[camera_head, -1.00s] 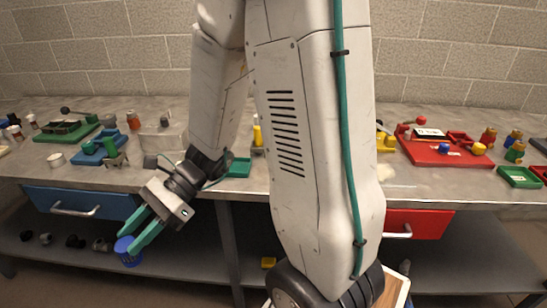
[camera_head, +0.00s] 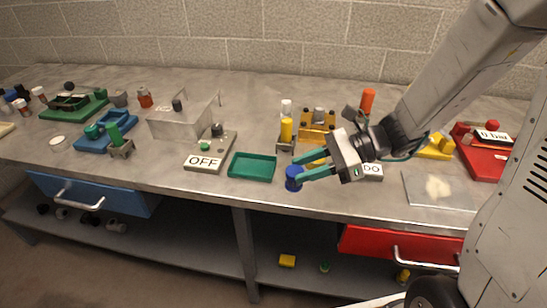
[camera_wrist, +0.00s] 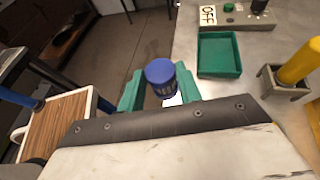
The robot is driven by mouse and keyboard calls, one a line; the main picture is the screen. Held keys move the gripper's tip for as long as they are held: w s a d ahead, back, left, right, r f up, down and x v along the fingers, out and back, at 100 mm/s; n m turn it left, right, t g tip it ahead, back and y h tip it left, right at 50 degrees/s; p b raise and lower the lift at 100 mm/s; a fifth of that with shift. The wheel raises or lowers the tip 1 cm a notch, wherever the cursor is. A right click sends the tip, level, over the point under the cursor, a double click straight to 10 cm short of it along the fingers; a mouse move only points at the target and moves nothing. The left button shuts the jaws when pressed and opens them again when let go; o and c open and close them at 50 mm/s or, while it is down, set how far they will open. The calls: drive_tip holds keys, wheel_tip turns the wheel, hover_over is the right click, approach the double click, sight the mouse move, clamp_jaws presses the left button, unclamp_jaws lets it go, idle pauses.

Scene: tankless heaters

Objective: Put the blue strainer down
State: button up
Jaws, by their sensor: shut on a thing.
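The blue strainer (camera_head: 294,178) is a small dark blue cup-like piece. My gripper (camera_head: 308,177) is shut on it, its green fingers pointing left, near the front edge of the grey workbench (camera_head: 215,198). In the wrist view the strainer (camera_wrist: 161,76) sits between the two green fingertips, and a slotted pattern shows on its side. It appears to be over or just beyond the bench edge; its exact height above the top is unclear. A green tray (camera_head: 252,167) lies empty just left of the strainer, and it also shows in the wrist view (camera_wrist: 220,56).
A panel marked OFF (camera_head: 205,162) and a clear box (camera_head: 183,118) stand left of the tray. A yellow cylinder in a grey holder (camera_head: 286,133) stands behind the strainer. A blue drawer (camera_head: 92,195) and a red drawer (camera_head: 400,243) are below the top.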

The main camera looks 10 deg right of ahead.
drive_tip(key=w+a, duration=0.2)
drive_tip(key=w, duration=0.2)
drive_tip(key=w+a+f, duration=0.1)
drive_tip(key=w+a, duration=0.2)
drive_tip(key=w, duration=0.1)
drive_tip(key=w+a, duration=0.3)
drive_tip(key=shift+w+f, duration=0.2)
drive_tip(key=shift+w, duration=0.2)
drive_tip(key=shift+w+a+f, duration=0.1)
drive_tip(key=shift+w+f, duration=0.1)
drive_tip(key=shift+f, duration=0.7)
drive_tip(key=shift+w+a+f, duration=0.1)
drive_tip(key=shift+w+f, duration=0.05)
drive_tip(key=shift+f, duration=0.75)
drive_tip(key=o, duration=1.1)
drive_tip(key=shift+f, duration=0.1)
